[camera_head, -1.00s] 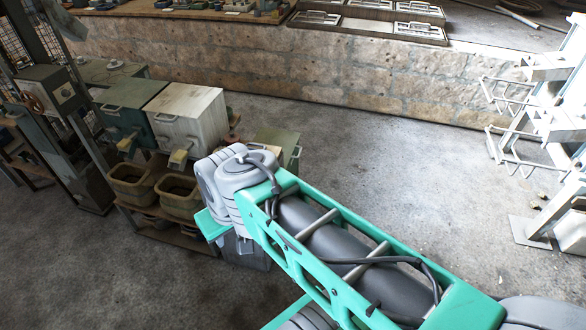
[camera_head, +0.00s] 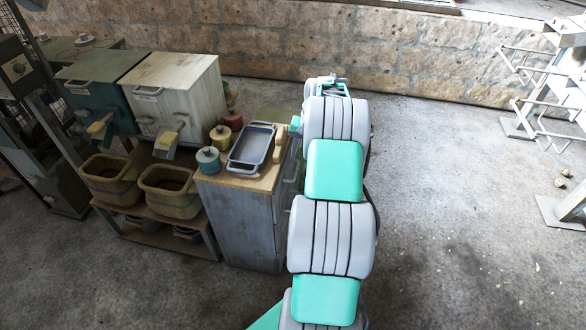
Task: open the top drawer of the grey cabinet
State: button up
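A grey cabinet (camera_head: 238,222) with a wooden top stands left of my arm in the head view. Its broad grey side faces me. Its right-hand face shows only as a narrow strip beside my arm, and I cannot make out the top drawer or how far it is open. My arm rises up the middle of the picture along the cabinet's right side. My gripper's fingers do not show; the far end of the arm hides them or they lie out of sight.
A grey-blue tray (camera_head: 251,146), spools (camera_head: 208,160) and a small wooden object (camera_head: 279,144) are on the cabinet top. Bins (camera_head: 170,190) on a low shelf and box machines (camera_head: 175,95) stand left.

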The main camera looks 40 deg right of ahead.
aim_at(297, 169)
jog(key=f, duration=0.4)
jog(key=f+b, duration=0.1)
jog(key=f, duration=0.1)
jog(key=shift+w+a, duration=0.3)
jog(key=shift+w, duration=0.1)
jog(key=shift+c, duration=0.3)
grip_shut()
dwell(0.6)
